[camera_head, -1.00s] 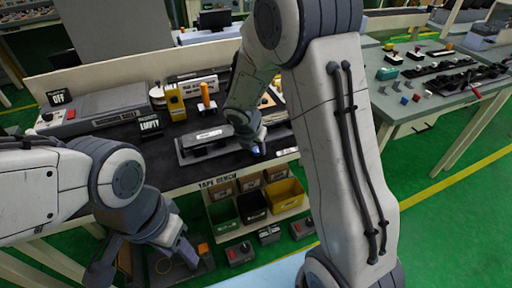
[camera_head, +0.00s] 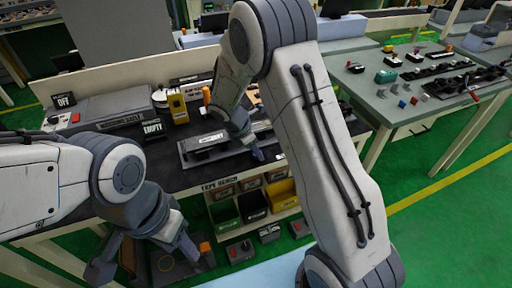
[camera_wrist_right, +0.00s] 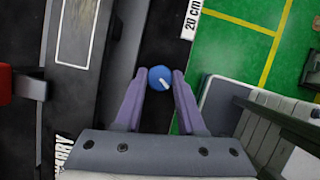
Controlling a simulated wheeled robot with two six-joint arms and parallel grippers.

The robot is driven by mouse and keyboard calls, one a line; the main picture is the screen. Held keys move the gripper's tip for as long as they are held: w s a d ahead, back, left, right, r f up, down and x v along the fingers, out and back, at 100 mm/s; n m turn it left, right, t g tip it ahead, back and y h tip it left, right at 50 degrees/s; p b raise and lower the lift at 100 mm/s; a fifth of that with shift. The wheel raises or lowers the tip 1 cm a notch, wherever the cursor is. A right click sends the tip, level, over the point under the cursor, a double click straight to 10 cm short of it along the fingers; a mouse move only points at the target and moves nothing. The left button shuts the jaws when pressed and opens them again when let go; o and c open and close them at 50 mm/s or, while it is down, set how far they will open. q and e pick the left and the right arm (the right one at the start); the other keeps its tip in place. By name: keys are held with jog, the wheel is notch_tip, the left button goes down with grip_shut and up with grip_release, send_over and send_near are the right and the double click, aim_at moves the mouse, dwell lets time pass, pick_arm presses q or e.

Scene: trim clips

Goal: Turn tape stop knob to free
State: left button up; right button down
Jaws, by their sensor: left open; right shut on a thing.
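A round blue knob (camera_wrist_right: 160,78) with a white pointer mark sits on a dark strip in the right wrist view. Its mark slants toward the lower right of that view. My right gripper (camera_wrist_right: 158,88) is shut on the knob, with one purple finger on each side. In the head view my right gripper (camera_head: 258,154) is at the front edge of the tape bench, by a long dark fixture (camera_head: 205,146); the knob cannot be made out there. My left gripper (camera_head: 148,258) is open and empty, low in front of the bench.
FREE and stop markings cannot be read. A "20 cm" label (camera_wrist_right: 190,20) is near the knob. Yellow (camera_head: 177,105) and orange (camera_head: 206,95) items stand behind the fixture. Several bins, including a yellow one (camera_head: 283,194), sit below the bench. A second bench (camera_head: 400,105) is at right.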

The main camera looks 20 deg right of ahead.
jog(key=m+g+p, duration=0.1)
jog(key=m, duration=0.2)
jog(key=shift+w+r+m+p, duration=0.1)
jog(key=shift+m+p, duration=0.3)
jog(key=m+g+p, duration=0.1)
jog(key=m, duration=0.1)
jog(key=shift+w+m, duration=0.1)
jog(key=shift+m, duration=0.3)
jog(key=m+g, duration=0.1)
jog(key=m, duration=0.1)
jog(key=shift+m+y+p, duration=0.4)
jog(key=m+g+y, duration=0.1)
jog(key=m, duration=0.2)
jog(key=shift+w+d+m+p, duration=0.1)
jog(key=shift+m+p, duration=0.2)
jog(key=m+g+y, duration=0.1)
jog(key=m, duration=0.2)
jog(key=shift+d+m, duration=0.1)
jog(key=shift+m, duration=0.2)
jog(key=m+y, duration=0.2)
jog(key=m, duration=0.2)
jog(key=shift+d, duration=0.15)
jog(key=m+y, duration=0.1)
jog(key=m, duration=0.3)
jog(key=shift+d+p, duration=0.1)
jog(key=shift+p, duration=0.25)
jog(key=shift+m+t+y, duration=0.4)
jog(key=shift+m+y, duration=0.5)
jog(key=shift+m, duration=1.2)
